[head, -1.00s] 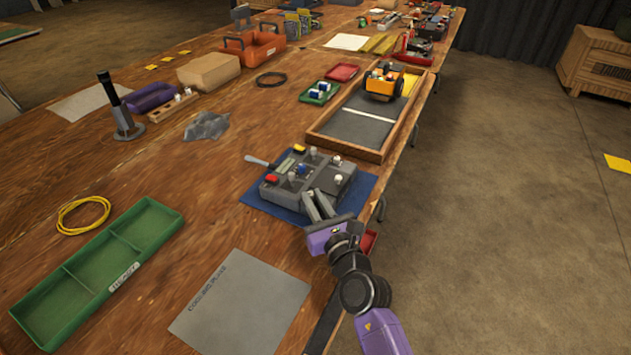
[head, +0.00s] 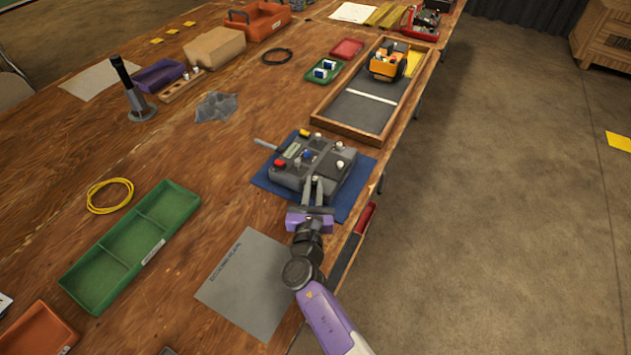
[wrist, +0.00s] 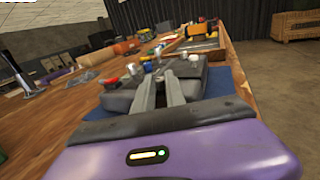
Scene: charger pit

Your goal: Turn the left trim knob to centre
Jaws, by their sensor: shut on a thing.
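The grey control box (head: 343,184) lies on a blue mat (head: 267,183) near the table's right edge. It carries a red button (head: 280,163), a yellow one (head: 304,133), a blue one (head: 308,154) and several pale knobs, one at the right (head: 340,164). My gripper (head: 313,179) reaches over the box's near side, its fingers close together on a small knob, which I take to be the left trim knob. The fingers mostly hide it, so its pointer cannot be read. In the wrist view, my fingertips (wrist: 160,72) meet among the box's controls, with the red button (wrist: 111,80) to their left.
A wooden-framed tray (head: 345,131) with a yellow toy vehicle (head: 388,62) stands behind the box. A green tray (head: 133,245) and a grey sheet (head: 250,285) lie to the left and front. A red-handled tool (head: 364,218) lies at the table edge.

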